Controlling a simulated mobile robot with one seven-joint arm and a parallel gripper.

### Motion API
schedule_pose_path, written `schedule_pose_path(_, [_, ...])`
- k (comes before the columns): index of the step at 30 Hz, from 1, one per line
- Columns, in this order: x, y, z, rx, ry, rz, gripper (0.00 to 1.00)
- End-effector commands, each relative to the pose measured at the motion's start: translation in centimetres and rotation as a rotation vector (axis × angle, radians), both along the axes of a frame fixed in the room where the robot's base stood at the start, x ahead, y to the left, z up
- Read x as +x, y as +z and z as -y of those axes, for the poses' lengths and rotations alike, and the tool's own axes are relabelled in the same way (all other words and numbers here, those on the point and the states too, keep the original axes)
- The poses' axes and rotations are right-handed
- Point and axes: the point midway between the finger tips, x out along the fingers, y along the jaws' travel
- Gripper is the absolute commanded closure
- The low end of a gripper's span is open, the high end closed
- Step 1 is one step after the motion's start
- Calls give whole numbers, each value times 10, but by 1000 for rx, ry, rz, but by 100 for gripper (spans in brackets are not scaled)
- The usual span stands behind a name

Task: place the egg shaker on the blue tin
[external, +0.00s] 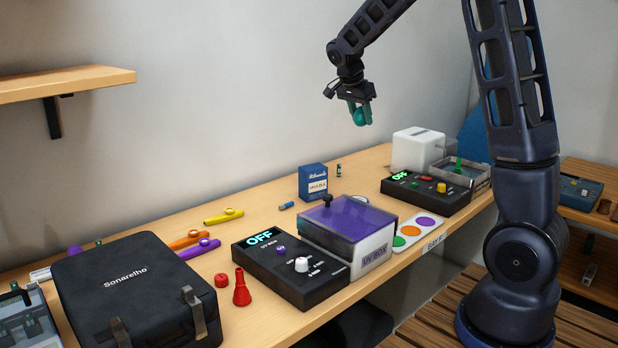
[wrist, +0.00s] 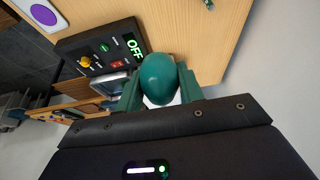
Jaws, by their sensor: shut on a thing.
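The egg shaker (external: 360,117) is a smooth teal egg. My gripper (external: 360,112) is shut on it and holds it in the air above the back half of the table. In the wrist view the egg shaker (wrist: 158,80) sits between the two green fingers of my gripper (wrist: 160,90). The blue tin (external: 313,182) is a small upright blue box with a pale label. It stands on the table near the wall, lower and to the left of my gripper in the external view. I cannot make out the tin in the wrist view.
A purple-lidded UV box (external: 347,222) stands in front of the tin. A black control box (external: 290,270) reads OFF; another (external: 430,194) is at right. A white box (external: 417,149), a small dark-green vial (external: 339,170), kazoos (external: 223,217) and a black case (external: 135,290) are around.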

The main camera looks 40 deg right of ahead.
Motion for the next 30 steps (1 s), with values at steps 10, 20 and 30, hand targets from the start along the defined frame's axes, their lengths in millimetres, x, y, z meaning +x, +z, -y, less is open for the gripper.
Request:
schedule_pose_path(10, [-60,13,-76,1,1,2,85])
schedule_pose_path(20, [-75,-3,-91,0,1,-2,85])
schedule_pose_path(30, [-75,-76,-91,0,2,-4,85])
